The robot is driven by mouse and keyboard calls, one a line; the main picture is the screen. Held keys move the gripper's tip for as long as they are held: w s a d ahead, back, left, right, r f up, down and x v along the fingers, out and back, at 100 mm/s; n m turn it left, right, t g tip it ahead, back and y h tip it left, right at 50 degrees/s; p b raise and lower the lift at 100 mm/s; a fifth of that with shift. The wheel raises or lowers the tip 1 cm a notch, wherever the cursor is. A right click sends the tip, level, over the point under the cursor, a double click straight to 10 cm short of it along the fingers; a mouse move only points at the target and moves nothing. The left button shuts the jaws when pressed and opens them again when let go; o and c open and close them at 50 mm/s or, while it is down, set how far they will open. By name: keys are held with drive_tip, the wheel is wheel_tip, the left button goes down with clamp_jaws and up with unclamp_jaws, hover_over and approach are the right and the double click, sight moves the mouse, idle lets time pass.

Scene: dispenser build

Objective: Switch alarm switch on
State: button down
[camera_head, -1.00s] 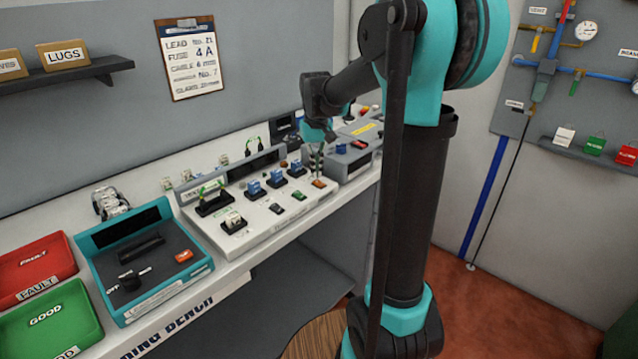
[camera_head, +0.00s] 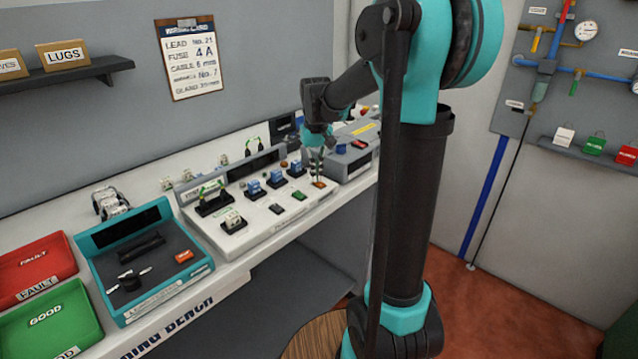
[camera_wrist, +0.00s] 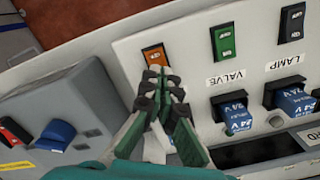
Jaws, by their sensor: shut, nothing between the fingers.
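An orange rocker switch (camera_wrist: 155,56) sits at the end of the white panel, in line with the green VALVE switch (camera_wrist: 224,40) and the black LAMP switch (camera_wrist: 291,22). The orange switch also shows in the head view (camera_head: 319,184), at the panel's right end. Its label is hidden behind my fingers, and I cannot tell which way it is tipped. My gripper (camera_wrist: 160,76) is shut and empty, its fingertips over the lower edge of the orange switch; I cannot tell whether they touch. In the head view my gripper (camera_head: 316,172) points down just above the switch.
Blue plugs (camera_wrist: 236,113) stand in sockets beside the switches. A grey box (camera_wrist: 60,115) with a red switch (camera_wrist: 14,132) and a blue knob (camera_wrist: 55,134) stands close beside the panel. A teal tray (camera_head: 88,242) lies farther left on the bench.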

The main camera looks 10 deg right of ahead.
drive_tip(key=shift+f, duration=0.3)
drive_tip(key=shift+r, duration=3.5)
drive_tip(key=s+d+f+t, duration=0.2)
drive_tip(key=s+f, duration=0.7)
drive_tip(key=s, duration=0.2)
drive_tip(key=s+d+f+m+t, duration=0.1)
drive_tip(key=s+d+f+t, duration=0.1)
drive_tip(key=s+f, duration=0.8)
drive_tip(key=shift+s, duration=0.55)
